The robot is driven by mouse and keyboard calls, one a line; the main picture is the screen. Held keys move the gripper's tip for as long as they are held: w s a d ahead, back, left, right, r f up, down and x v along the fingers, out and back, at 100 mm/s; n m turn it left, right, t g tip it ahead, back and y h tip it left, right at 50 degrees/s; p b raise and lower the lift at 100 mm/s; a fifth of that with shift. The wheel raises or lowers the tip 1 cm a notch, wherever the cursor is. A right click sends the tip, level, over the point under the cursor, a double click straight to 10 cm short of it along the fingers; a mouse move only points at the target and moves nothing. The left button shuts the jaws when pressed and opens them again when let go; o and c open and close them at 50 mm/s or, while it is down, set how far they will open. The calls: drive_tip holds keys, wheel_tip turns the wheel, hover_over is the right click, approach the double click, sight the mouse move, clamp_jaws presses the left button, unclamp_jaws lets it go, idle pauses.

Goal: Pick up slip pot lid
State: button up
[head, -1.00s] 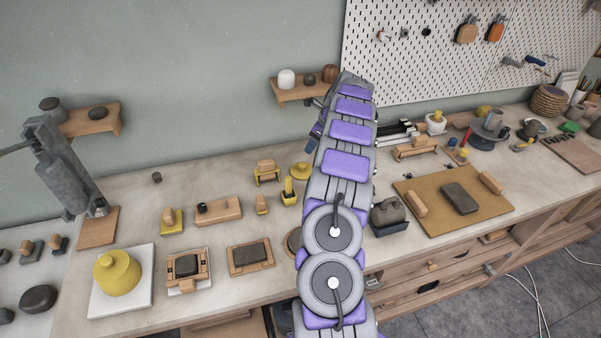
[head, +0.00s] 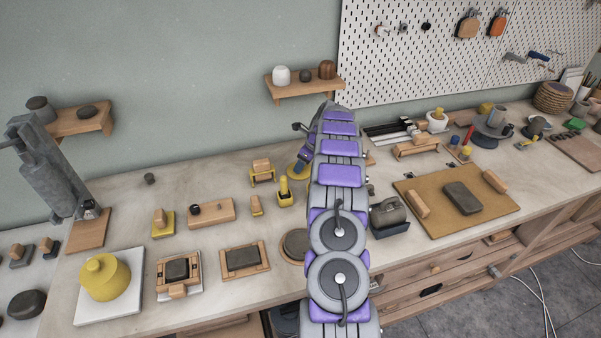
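I cannot tell for sure which piece is the slip pot lid. A small yellow lid-like piece (head: 299,169) on the bench behind my arm is mostly covered by my arm's far end. A large yellow pot (head: 106,281) with a knobbed top stands on a white slab (head: 133,306) at the left. My gripper (head: 304,159) appears as a blue shape left of my arm, low over the small yellow piece. Its fingers are too hidden and small to read.
A yellow block with an upright handle (head: 285,194) and a yellow stand with a wooden block (head: 262,172) are close left of my gripper. A wall shelf (head: 300,90) holds small pots above.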

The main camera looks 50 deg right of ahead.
drive_tip(key=shift+w+f, duration=0.1)
drive_tip(key=shift+f, duration=0.2)
drive_tip(key=shift+a+r, duration=0.15)
drive_tip(key=shift+a, duration=0.3)
drive_tip(key=shift+a+r, duration=0.15)
drive_tip(key=shift+a, duration=0.25)
drive_tip(key=shift+c, duration=1.4)
drive_tip(key=shift+d+f, duration=0.2)
drive_tip(key=shift+d, duration=0.35)
drive_tip(key=c, duration=0.7)
drive_tip(key=shift+a, duration=0.15)
drive_tip(key=shift+c, duration=0.3)
drive_tip(key=shift+r, duration=0.1)
